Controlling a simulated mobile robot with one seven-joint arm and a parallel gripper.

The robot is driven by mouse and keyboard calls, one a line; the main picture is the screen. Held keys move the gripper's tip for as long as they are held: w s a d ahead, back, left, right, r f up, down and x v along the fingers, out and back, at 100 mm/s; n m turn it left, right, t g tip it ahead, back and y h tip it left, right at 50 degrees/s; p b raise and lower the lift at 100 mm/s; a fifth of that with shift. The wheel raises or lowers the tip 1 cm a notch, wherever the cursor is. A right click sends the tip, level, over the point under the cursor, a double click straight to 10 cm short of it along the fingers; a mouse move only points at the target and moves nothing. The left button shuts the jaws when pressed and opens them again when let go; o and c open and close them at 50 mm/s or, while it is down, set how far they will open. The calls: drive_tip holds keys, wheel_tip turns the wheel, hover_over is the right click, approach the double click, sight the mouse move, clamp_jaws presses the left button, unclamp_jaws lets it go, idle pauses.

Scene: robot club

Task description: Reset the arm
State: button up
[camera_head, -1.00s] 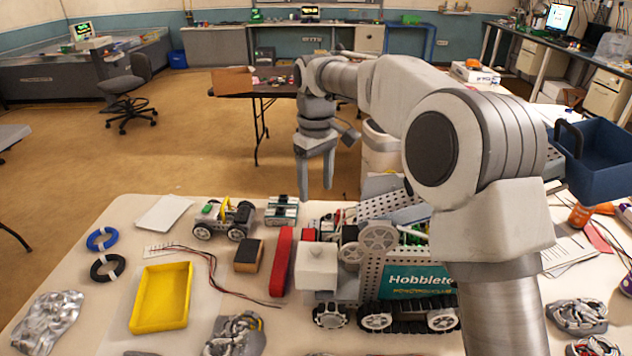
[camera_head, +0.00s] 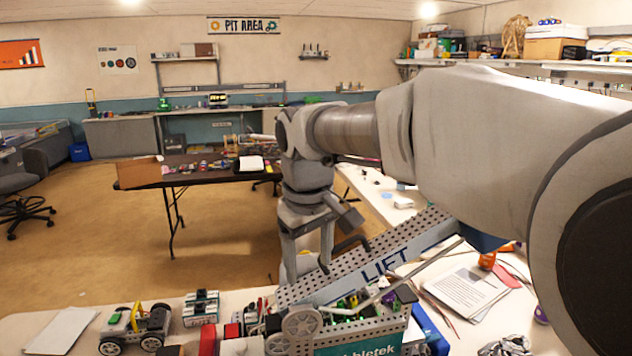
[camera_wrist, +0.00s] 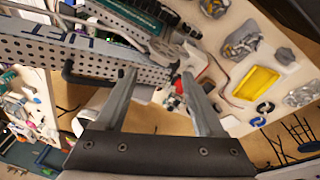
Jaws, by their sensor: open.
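My gripper (camera_head: 310,250) hangs pointing down above the far edge of the near table in the head view, its two fingers apart with nothing between them. In the wrist view the open fingers of my gripper (camera_wrist: 165,100) spread over the scene. Behind them is a tracked robot with a perforated metal lift arm marked LIFT (camera_head: 385,262), which also shows in the wrist view (camera_wrist: 40,52). The gripper is close to this lift arm in the picture; I cannot tell the exact gap. The arm reaches in from the right and hides part of the table.
A small wheeled robot (camera_head: 135,328) stands on the near table at left. A yellow tray (camera_wrist: 256,84) lies on it in the wrist view. A dark table (camera_head: 215,178) with a cardboard box (camera_head: 139,172) stands farther back. Open floor lies left of it.

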drive_tip(key=s+d+f+m+t, duration=0.3)
drive_tip(key=s+d+m, duration=0.4)
drive_tip(key=s+d, duration=0.8)
drive_tip(key=s+f, duration=0.1)
drive_tip(key=s, duration=0.3)
drive_tip(key=shift+d, duration=0.2)
drive_tip(key=shift+f, duration=0.1)
